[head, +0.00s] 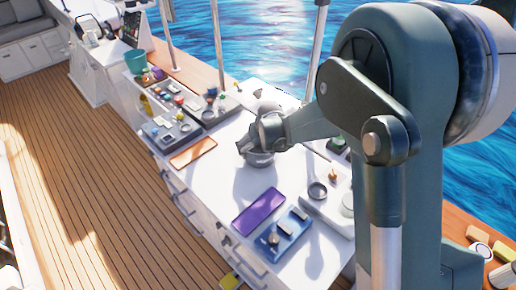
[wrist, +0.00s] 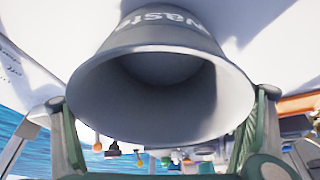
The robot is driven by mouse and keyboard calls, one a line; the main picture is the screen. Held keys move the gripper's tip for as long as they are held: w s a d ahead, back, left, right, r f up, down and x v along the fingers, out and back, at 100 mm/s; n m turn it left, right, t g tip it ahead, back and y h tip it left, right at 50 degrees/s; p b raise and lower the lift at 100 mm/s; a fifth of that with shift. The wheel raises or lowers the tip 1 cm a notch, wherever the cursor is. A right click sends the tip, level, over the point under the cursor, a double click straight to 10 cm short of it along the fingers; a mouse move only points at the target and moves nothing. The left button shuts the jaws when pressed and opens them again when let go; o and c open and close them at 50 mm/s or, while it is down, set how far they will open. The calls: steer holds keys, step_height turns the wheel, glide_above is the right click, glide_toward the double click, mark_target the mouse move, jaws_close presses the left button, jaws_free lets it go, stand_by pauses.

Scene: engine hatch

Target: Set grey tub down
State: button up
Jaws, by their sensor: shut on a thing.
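The grey tub (head: 258,159) is over the middle of the white counter (head: 207,188), partly hidden by my gripper (head: 262,137) in the head view. In the wrist view the tub (wrist: 160,45) fills the upper middle, its wide round mouth facing the camera, with pale lettering that reads "waste". My gripper's fingers (wrist: 162,125) stand on both sides of the tub, shut on it. A shadow falls on the counter beside the tub. I cannot tell whether its base touches the counter.
An orange tray (head: 193,152) lies to the left and a purple tray (head: 258,211) in front. A blue tray (head: 283,236) holds small items. Grey trays (head: 172,122) of small parts stand at the back left. White counter is bare between the orange and purple trays.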

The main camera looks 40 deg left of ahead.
steer(key=shift+f, duration=0.2)
steer(key=o, duration=1.3)
steer(key=shift+o, duration=0.2)
steer(key=shift+r, duration=0.25)
steer(key=v, duration=1.2)
steer(key=shift+d, duration=0.15)
